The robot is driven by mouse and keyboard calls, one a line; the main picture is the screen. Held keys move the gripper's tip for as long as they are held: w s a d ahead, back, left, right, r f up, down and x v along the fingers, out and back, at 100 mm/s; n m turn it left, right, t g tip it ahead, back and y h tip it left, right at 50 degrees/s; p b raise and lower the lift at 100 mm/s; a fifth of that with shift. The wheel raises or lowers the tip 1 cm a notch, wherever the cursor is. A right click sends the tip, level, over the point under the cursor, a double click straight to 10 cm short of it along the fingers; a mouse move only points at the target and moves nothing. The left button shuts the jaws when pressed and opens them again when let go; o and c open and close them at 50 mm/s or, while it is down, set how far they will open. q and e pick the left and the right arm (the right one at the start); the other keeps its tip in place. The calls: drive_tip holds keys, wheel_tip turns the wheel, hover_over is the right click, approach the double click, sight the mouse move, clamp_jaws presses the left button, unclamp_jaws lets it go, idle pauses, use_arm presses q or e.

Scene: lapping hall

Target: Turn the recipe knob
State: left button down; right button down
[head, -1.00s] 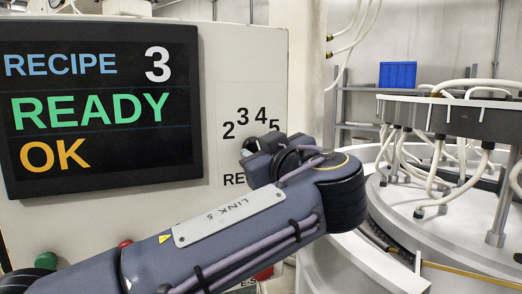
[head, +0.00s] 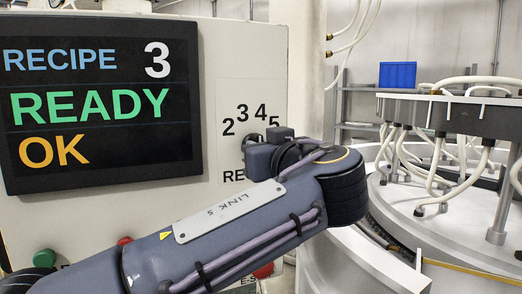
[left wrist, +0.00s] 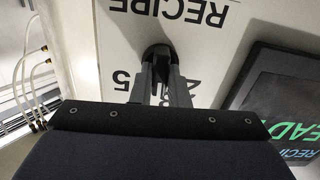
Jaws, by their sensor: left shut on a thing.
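The recipe knob (left wrist: 158,52) is dark and round, on a white panel plate with printed numbers around it, in the left wrist view. My left gripper (left wrist: 158,66) is shut on it, one finger at each side. In the head view my left arm hides most of the knob and fingers, and the numbers 2, 3, 4 and 5 show above. The knob's pointer direction cannot be made out. The display (head: 100,108) reads RECIPE 3, READY, OK. My right gripper is not in view.
A green button (head: 44,258) and a red button (head: 124,241) sit low on the panel, close to my left arm. A round machine (head: 455,200) with white hoses stands at the right. A blue bin (head: 398,75) rests on a shelf behind.

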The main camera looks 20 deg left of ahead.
use_arm(q)
drive_tip(key=shift+m, duration=2.3)
drive_tip(key=c, duration=1.4)
unclamp_jaws()
drive_tip(key=shift+d, duration=0.1)
drive_tip(key=b+v, duration=0.1)
drive_tip(key=v, duration=0.6)
drive_tip(key=shift+s+d+b, duration=0.25)
drive_tip(key=shift+b, duration=0.05)
